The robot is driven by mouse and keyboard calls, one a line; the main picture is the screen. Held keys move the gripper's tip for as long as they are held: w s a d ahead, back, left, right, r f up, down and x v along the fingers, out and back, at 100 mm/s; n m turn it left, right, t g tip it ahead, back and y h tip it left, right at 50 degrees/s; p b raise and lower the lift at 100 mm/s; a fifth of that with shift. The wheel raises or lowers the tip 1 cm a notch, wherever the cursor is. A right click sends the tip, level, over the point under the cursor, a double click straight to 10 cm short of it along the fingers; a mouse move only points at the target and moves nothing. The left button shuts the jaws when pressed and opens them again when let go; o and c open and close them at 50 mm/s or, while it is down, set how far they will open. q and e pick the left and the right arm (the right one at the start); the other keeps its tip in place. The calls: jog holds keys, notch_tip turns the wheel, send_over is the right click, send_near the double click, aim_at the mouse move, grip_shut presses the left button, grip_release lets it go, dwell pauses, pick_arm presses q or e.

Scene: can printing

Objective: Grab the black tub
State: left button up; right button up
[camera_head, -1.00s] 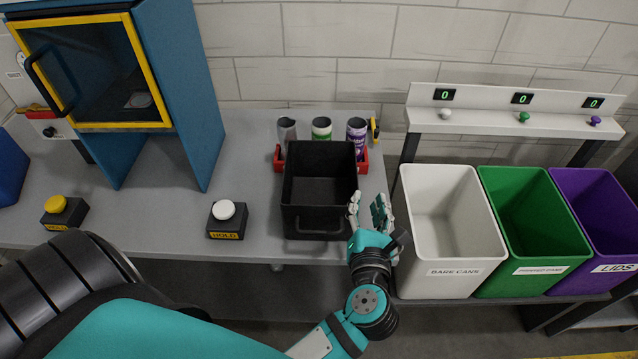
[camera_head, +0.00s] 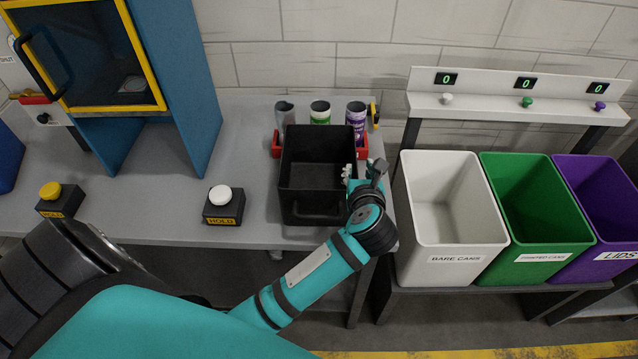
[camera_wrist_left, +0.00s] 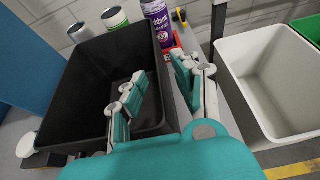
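The black tub (camera_head: 297,172) is an open, empty box on the grey table, with a handle on its front side. In the left wrist view the tub (camera_wrist_left: 72,95) fills the left part. My left gripper (camera_head: 361,174) is at the tub's right wall. In the left wrist view the left gripper (camera_wrist_left: 160,72) is open, with one finger over the inside of the tub and the other outside its right wall. A gap shows between the fingers, and I cannot tell whether either touches the wall. My right gripper is not in view.
Several cans, including a purple one (camera_head: 356,113), stand in a red holder (camera_head: 362,150) behind the tub. A white bin (camera_head: 452,235), a green bin (camera_head: 540,235) and a purple bin (camera_head: 612,225) stand to the right. A white button (camera_head: 221,195) is left of the tub.

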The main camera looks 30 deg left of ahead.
aim_at(356, 161)
pick_arm(q)
jog(key=b+x, duration=0.2)
jog(key=x, duration=0.2)
jog(key=shift+w+a+f, duration=0.15)
jog(key=shift+a, duration=0.15)
jog(key=shift+w+a+f, duration=0.1)
jog(key=shift+w+a, duration=0.1)
jog(key=shift+w, duration=0.15)
jog(key=shift+s+d, duration=0.1)
jog(key=shift+c, duration=0.2)
grip_shut()
